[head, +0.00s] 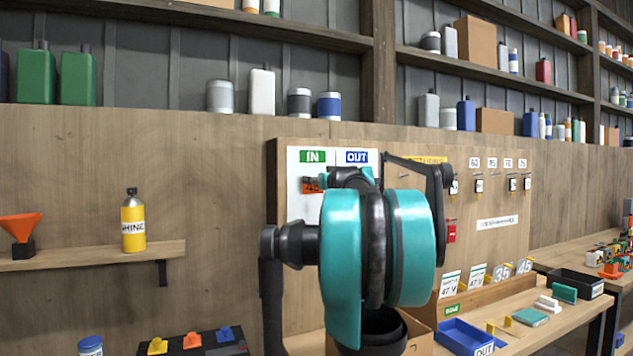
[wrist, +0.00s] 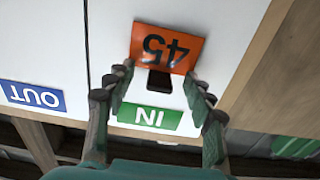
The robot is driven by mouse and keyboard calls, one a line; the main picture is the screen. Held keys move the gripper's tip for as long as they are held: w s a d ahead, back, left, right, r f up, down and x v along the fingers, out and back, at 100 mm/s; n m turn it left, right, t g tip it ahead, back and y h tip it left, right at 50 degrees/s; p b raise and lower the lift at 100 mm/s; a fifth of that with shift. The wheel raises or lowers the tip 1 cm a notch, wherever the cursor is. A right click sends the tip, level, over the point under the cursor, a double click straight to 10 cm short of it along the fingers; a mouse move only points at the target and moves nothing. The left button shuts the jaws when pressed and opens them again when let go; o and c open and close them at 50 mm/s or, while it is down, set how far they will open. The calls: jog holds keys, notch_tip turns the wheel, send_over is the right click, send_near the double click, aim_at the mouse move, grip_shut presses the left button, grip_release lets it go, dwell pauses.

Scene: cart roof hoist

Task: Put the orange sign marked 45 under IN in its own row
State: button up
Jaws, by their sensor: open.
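The orange sign marked 45 (wrist: 165,42) is on the white board (head: 296,211), in the IN column just below the green IN label (wrist: 148,117); the wrist view is upside down. Part of the sign also shows in the head view (head: 310,185), left of my arm. A dark block (wrist: 158,81) sticks out at its edge. My gripper (wrist: 158,74) is open, its fingers on either side of this block, with gaps visible. The blue OUT label (wrist: 31,96) heads the other column. My arm hides most of the board's lower rows in the head view.
Tags hang on hooks (head: 479,186) right of my arm. Number signs (head: 501,272), a blue tray (head: 465,337) and small blocks stand on the bench below. A shelf with a yellow bottle (head: 133,225) and orange funnel (head: 20,228) is at left.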

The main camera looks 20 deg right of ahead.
jog(key=shift+o, duration=0.9)
jog(key=shift+s, duration=0.1)
jog(key=s, duration=0.6)
jog(key=shift+s, duration=0.4)
jog(key=shift+d, duration=0.15)
